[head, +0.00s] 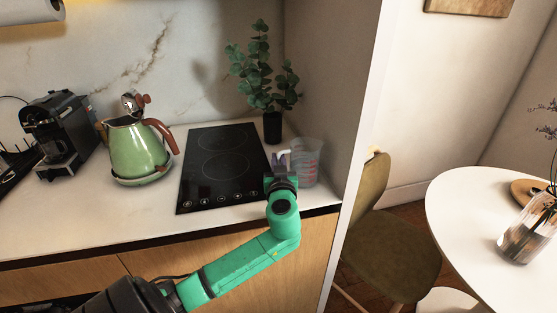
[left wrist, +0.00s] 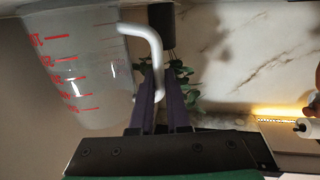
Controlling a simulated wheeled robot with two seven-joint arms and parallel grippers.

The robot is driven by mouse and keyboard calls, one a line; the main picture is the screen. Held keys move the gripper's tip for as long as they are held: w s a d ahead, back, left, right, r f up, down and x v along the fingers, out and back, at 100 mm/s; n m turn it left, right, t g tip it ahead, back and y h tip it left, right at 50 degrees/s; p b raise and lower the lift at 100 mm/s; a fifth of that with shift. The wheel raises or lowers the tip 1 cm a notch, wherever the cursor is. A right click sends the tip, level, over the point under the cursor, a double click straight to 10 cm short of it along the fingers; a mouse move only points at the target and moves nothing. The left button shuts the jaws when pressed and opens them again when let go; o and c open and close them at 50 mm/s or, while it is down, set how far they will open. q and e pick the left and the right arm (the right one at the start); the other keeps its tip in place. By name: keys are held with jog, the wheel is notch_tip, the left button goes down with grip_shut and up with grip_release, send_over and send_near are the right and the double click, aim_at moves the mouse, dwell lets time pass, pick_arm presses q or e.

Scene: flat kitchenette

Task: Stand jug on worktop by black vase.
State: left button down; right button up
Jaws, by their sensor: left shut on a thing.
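The jug (head: 306,165) is a clear measuring jug with red marks and a white handle, at the right end of the worktop. It looks upright, just in front and to the right of the black vase (head: 272,127), which holds a leafy green plant. I cannot tell whether its base touches the worktop. My left gripper (head: 282,162) is shut on the jug's handle. In the left wrist view, which is upside down, the jug (left wrist: 75,65) is at upper left, the handle (left wrist: 154,55) runs to the fingers, and the vase (left wrist: 161,28) is behind. My right gripper is not in view.
A black hob (head: 220,165) lies left of the jug. A green kettle (head: 140,150) and a black coffee machine (head: 60,130) stand further left. The side wall (head: 335,90) is close on the jug's right. A chair and round white table (head: 460,205) are beyond it.

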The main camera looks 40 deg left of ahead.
pick_arm(q)
jog(key=shift+r, duration=0.1)
jog(key=c, duration=0.9)
grip_release()
jog(key=shift+s+d, duration=0.1)
jog(key=shift+d, duration=0.05)
jog(key=b+v, duration=0.3)
jog(key=v, duration=0.8)
jog(key=shift+s+d, duration=0.2)
jog(key=shift+s, duration=0.1)
